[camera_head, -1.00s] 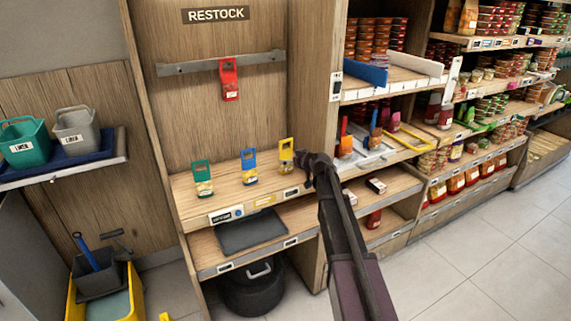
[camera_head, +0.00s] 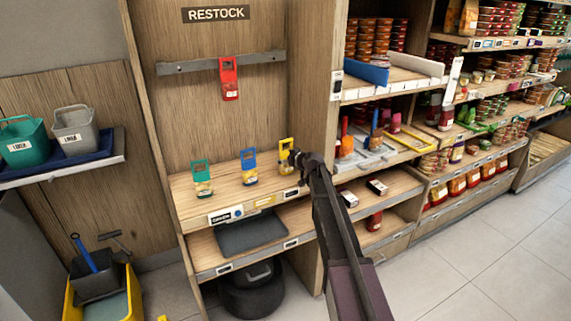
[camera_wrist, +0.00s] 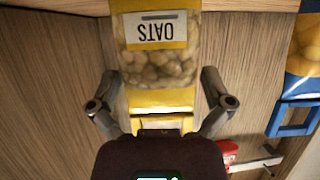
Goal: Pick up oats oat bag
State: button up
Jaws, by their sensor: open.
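The oats bag (camera_head: 285,150) is a yellow pack with a clear window and a looped top. It stands upright at the right end of the restock shelf. In the wrist view the oats bag (camera_wrist: 157,62) appears upside down, with its label reading OATS. My gripper (camera_head: 296,158) is at the bag's right side in the head view and partly covers it. In the wrist view my gripper (camera_wrist: 160,80) is open, with one finger on each side of the bag. Small gaps show between the fingers and the bag.
A blue-topped bag (camera_head: 249,166) and a green-topped bag (camera_head: 202,179) stand to the left on the same shelf. A red pack (camera_head: 229,78) hangs from the rail above. The wooden side panel (camera_head: 312,100) rises close to the right of the bag.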

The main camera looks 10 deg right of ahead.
aim_at(287, 151)
jog(key=c, duration=0.9)
notch_tip(287, 151, up, 3)
jog(key=p, duration=0.3)
jog(key=shift+r, duration=0.15)
jog(key=s+d, duration=0.1)
jog(key=s, duration=0.4)
jog(key=s+d+r+p, duration=0.1)
jog(key=s+d, duration=0.1)
jog(key=s, duration=0.3)
jog(key=s+d+p, duration=0.1)
jog(key=s+d, duration=0.1)
jog(key=s, duration=0.3)
jog(key=shift+s+d+r, duration=0.1)
jog(key=shift+r, duration=0.25)
